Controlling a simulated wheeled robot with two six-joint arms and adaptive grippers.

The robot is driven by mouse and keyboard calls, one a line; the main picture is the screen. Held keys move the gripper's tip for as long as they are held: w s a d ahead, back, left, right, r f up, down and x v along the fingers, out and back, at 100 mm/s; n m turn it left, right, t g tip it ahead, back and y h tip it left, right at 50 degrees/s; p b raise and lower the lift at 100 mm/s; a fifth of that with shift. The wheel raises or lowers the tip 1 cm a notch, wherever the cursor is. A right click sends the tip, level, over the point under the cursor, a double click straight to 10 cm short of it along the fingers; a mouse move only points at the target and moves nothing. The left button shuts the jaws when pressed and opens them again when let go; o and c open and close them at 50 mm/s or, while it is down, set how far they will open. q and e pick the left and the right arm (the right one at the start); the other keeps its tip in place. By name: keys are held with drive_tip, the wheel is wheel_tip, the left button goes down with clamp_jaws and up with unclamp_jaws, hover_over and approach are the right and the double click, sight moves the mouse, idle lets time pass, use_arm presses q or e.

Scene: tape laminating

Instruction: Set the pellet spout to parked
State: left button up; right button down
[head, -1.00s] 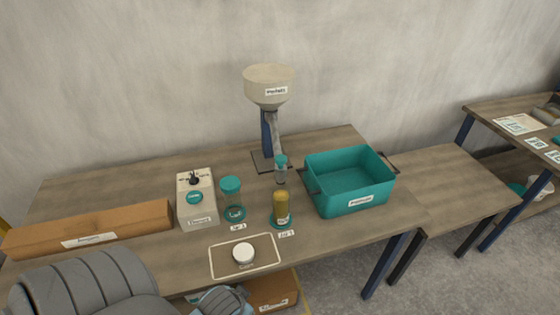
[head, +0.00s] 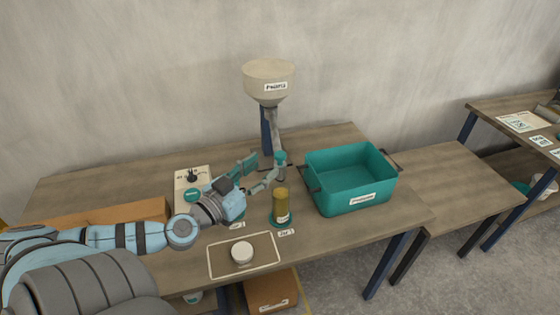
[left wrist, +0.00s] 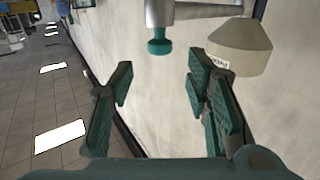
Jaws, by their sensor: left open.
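The pellet hopper (head: 268,82) is a beige funnel on a dark blue post at the back of the table. Its grey spout pipe (head: 275,123) slopes down toward the front, with a teal knob (head: 281,157) near its lower end. The hopper (left wrist: 240,45), pipe (left wrist: 190,10) and teal knob (left wrist: 158,42) also show in the left wrist view. My left gripper (head: 264,168) is open and empty, just left of the knob, apart from it as far as I can see. In the left wrist view the knob lies beyond the open fingers (left wrist: 160,92). My right gripper is not in view.
A yellow-filled jar (head: 280,207) stands below and in front of the spout. A teal bin (head: 356,200) is to the right. My left arm partly hides a control box (head: 190,178), another jar and a brown box (head: 100,213). A white disc (head: 242,252) lies in front.

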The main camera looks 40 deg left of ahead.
sight(277, 155)
use_arm(q)
drive_tip(key=w+p, duration=0.1)
drive_tip(key=w, duration=0.6)
drive_tip(key=shift+a, duration=0.1)
drive_tip(key=shift+w+p, duration=0.3)
drive_tip(key=shift+w, duration=0.15)
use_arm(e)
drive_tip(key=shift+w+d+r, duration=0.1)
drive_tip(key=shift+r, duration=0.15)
use_arm(q)
drive_tip(key=shift+f, duration=0.1)
clamp_jaws()
